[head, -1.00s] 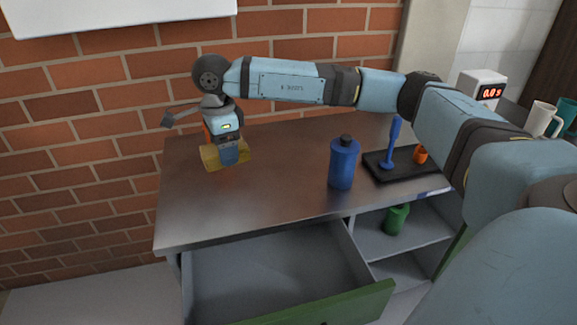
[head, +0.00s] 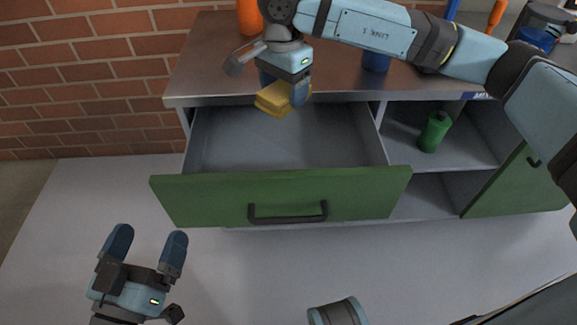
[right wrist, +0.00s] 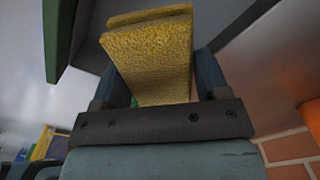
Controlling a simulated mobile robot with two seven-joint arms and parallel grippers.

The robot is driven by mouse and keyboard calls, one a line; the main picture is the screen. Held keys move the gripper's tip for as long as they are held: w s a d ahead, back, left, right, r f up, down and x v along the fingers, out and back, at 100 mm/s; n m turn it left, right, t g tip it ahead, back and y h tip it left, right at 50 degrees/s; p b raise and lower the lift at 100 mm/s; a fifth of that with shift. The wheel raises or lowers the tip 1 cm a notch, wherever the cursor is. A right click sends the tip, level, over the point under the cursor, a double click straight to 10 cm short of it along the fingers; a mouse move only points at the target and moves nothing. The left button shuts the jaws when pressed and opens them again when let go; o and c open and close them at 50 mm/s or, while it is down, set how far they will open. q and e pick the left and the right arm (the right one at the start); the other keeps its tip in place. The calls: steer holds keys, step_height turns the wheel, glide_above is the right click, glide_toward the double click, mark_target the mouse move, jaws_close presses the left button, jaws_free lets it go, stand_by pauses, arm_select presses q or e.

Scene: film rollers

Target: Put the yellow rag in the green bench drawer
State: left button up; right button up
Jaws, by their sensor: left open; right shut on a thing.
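The yellow rag (head: 273,100) is folded and held by my right gripper (head: 285,95), which is shut on it. In the head view it is over the back part of the open drawer, near the bench top's front edge. The rag (right wrist: 150,55) also fills the space between the fingers in the right wrist view. The green-fronted drawer (head: 280,196) is pulled out, with a dark handle, and its grey inside looks empty where it shows. My left gripper (head: 146,243) is open and empty, low at the left, in front of the drawer and apart from it.
The steel bench top (head: 215,60) lies behind the drawer. An orange object (head: 249,17) and a blue bottle (head: 376,62) stand on it. A green bottle (head: 434,132) is on the open shelf right of the drawer. A green cupboard door (head: 520,180) is further right. The floor in front is clear.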

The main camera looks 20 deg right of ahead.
steer(key=b, duration=0.4)
glide_above(285, 164)
steer(key=s, duration=0.2)
step_height(285, 164, down, 16)
steer(key=shift+s+a+f+b, duration=0.15)
steer(key=shift+a+f+b, duration=0.25)
steer(key=shift+f, duration=0.25)
step_height(285, 164, down, 5)
steer(key=shift+b, duration=1)
arm_select(q)
step_height(285, 164, down, 6)
steer(key=w+m+g, duration=0.1)
steer(key=m, duration=0.1)
steer(key=shift+w+f+g, duration=0.15)
steer(key=shift+w+g, duration=0.1)
steer(key=shift+g, duration=0.15)
arm_select(e)
steer(key=shift+f, duration=0.1)
steer(key=o, duration=0.9)
arm_select(q)
steer(key=shift+a+f, duration=0.15)
